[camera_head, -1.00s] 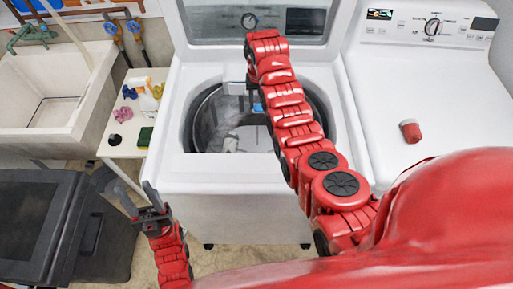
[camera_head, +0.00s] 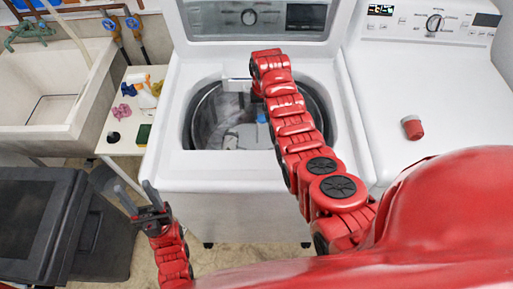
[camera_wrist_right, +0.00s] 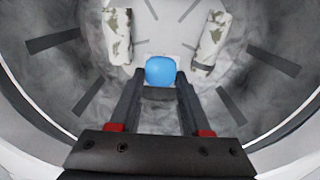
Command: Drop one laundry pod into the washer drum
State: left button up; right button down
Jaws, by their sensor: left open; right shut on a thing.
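The washer drum (camera_head: 205,125) is open at the top in the middle of the head view. My right arm reaches over it, and its gripper points down into the drum. In the right wrist view my right gripper (camera_wrist_right: 160,76) is shut on a blue laundry pod (camera_wrist_right: 161,69), held at the fingertips inside the drum opening. A bit of blue, likely the pod, shows in the head view (camera_head: 262,117). My left gripper (camera_head: 133,186) is open and empty, in front of the washer at its left.
Patterned white-and-green pieces (camera_wrist_right: 211,40) show down in the drum. A small side table (camera_head: 118,146) left of the washer holds several small items. A red cup (camera_head: 412,128) stands on the right-hand machine. A sink (camera_head: 45,90) and a dark cabinet (camera_head: 35,225) are at left.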

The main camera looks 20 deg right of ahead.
jog(key=shift+c, duration=1.4)
grip_release()
notch_tip(320, 180, up, 18)
jog(key=p, duration=0.9)
jog(key=shift+f, duration=0.25)
jog(key=shift+f, duration=0.1)
